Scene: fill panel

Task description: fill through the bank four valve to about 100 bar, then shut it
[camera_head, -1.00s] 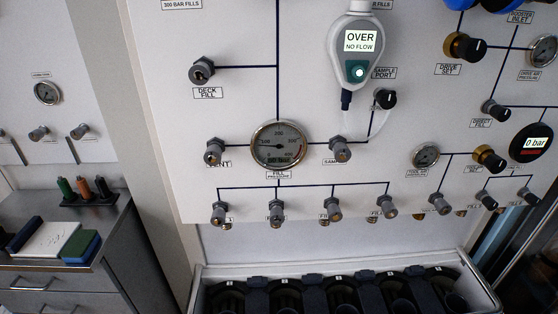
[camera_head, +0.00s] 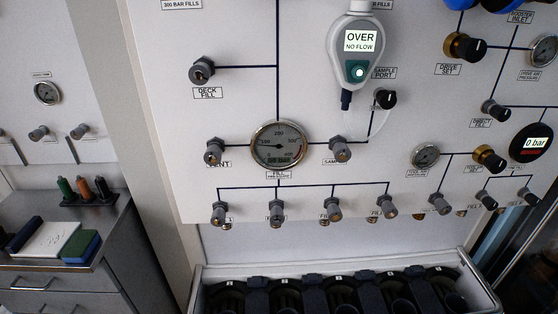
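The white fill panel (camera_head: 235,110) fills most of the view. The round fill pressure gauge (camera_head: 279,146) sits at its middle left; its needle is too small to read surely. Several grey fill valves (camera_head: 276,212) hang in a row below it on one dark line, their labels partly hidden behind the knobs. The vent valve (camera_head: 214,151) is left of the gauge and a sample valve (camera_head: 340,149) right of it. I cannot make out which valve is bank four. Neither of my grippers is in view.
A handheld analyser (camera_head: 357,50) reading "OVER NO FLOW" hangs by the sample port (camera_head: 385,98). Drive valves and a "0 bar" display (camera_head: 531,143) are at right. An open bin with dark cylinders (camera_head: 340,268) stands below the panel. A drawer cabinet (camera_head: 60,280) is at left.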

